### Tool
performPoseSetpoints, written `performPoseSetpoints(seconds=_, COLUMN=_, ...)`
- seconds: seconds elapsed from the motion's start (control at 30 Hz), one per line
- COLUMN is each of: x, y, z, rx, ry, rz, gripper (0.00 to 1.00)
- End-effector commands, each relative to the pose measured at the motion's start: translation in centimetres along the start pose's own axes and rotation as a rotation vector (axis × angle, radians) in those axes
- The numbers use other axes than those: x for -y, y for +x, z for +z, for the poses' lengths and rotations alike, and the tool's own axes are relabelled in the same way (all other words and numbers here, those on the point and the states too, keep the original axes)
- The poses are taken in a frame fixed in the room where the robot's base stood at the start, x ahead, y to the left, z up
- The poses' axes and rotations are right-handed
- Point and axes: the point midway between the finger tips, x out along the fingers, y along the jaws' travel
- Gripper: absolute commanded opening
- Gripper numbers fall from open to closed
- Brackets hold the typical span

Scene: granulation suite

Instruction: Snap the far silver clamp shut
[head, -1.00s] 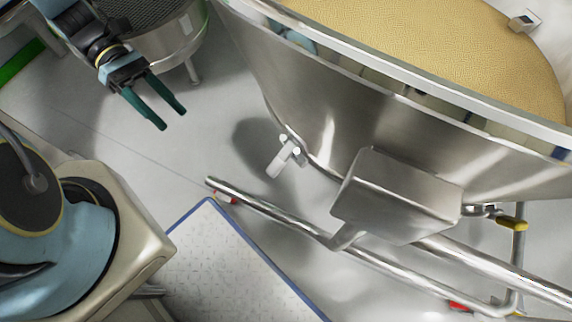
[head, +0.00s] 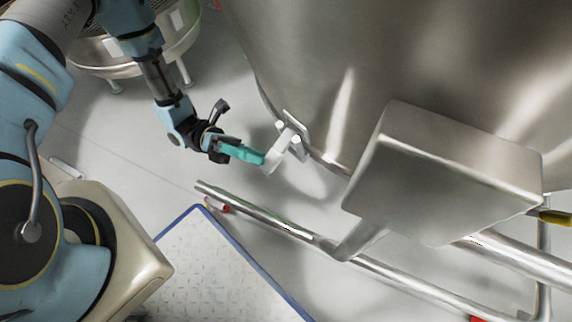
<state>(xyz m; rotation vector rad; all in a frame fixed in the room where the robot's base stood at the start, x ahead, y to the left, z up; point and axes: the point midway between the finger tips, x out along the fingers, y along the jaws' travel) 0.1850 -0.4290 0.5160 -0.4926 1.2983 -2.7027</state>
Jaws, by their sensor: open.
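The far silver clamp (head: 290,143) sits on the lower side of the big steel vessel (head: 310,60), left of the steel box. Its pale lever (head: 275,161) sticks out, angled down and to the left, away from the vessel wall. My gripper (head: 262,157) has teal fingers and reaches in from the left. Its fingertips are right beside the lever's left side in the picture. I cannot tell whether they touch it. The fingers overlap in this view, so the gap between them is hard to see; nothing shows held in them.
A steel box (head: 445,175) juts from the vessel on the right. Steel rails (head: 270,220) run below the clamp. A blue-edged white platform (head: 225,265) lies at the bottom. A round steel container (head: 110,65) stands behind my arm. A yellow handle (head: 555,216) is at the right edge.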

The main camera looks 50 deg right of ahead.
Motion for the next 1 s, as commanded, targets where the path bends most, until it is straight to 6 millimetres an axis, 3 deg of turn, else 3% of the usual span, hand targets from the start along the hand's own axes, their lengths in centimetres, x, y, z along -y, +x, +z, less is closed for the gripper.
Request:
performPoseSetpoints(seconds=0.1, x=0.1, y=2.4, z=0.0, rx=-0.002, ry=-0.002, rz=-0.002, gripper=0.53)
performPoseSetpoints(seconds=0.3, x=0.1, y=5.3, z=0.0, rx=-0.002, ry=0.0, rz=-0.001, gripper=0.53)
performPoseSetpoints(seconds=0.5, x=0.0, y=6.5, z=-0.1, rx=-0.002, ry=0.0, rz=0.001, gripper=0.53)
performPoseSetpoints(seconds=0.77, x=0.0, y=6.6, z=-0.1, rx=-0.001, ry=0.001, rz=0.001, gripper=0.53)
performPoseSetpoints(seconds=1.0, x=0.0, y=6.6, z=-0.1, rx=-0.001, ry=0.001, rz=0.001, gripper=0.27)
